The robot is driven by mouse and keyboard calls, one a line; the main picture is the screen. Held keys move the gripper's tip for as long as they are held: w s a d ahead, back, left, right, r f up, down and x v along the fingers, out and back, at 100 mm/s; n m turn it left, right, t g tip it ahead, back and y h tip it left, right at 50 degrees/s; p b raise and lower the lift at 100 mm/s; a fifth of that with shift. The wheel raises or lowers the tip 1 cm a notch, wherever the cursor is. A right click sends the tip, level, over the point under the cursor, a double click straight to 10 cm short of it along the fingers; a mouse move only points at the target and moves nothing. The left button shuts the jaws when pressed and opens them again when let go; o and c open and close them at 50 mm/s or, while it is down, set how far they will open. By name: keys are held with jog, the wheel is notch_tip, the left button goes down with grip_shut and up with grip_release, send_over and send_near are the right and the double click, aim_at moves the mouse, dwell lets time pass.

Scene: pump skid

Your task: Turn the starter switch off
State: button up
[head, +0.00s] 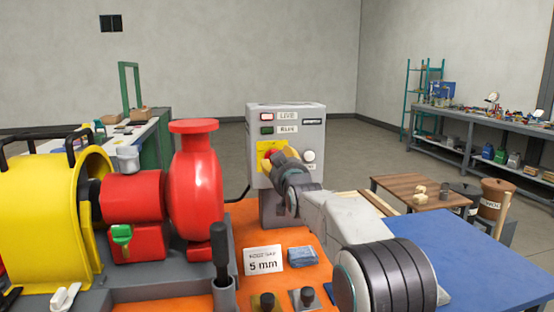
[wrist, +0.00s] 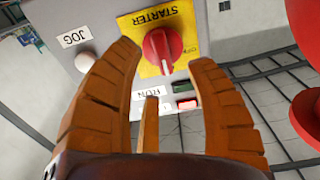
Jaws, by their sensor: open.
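The starter switch is a red rotary knob (wrist: 162,50) on a yellow plate marked STARTER (wrist: 172,18), on the front of a grey control box (head: 312,120). The wrist view shows the box turned over, with the knob's ridge running roughly up and down the picture; part of an OFF mark shows beside it. In the head view the knob (head: 269,154) is partly hidden by my gripper (head: 277,157). My gripper (wrist: 166,58) is open, its brown curved fingers spread on either side below the knob in the wrist view. I see no clear contact.
The box also has a white JOG button (wrist: 85,62), a lit red LIVE lamp (head: 267,117) and a dark green RUN lamp (head: 267,130). A red pump (head: 196,180) stands left of the box.

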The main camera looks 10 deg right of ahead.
jog(key=shift+w+p, duration=0.45)
jog(key=shift+w, duration=1.4)
jog(key=shift+o, duration=0.3)
grip_shut()
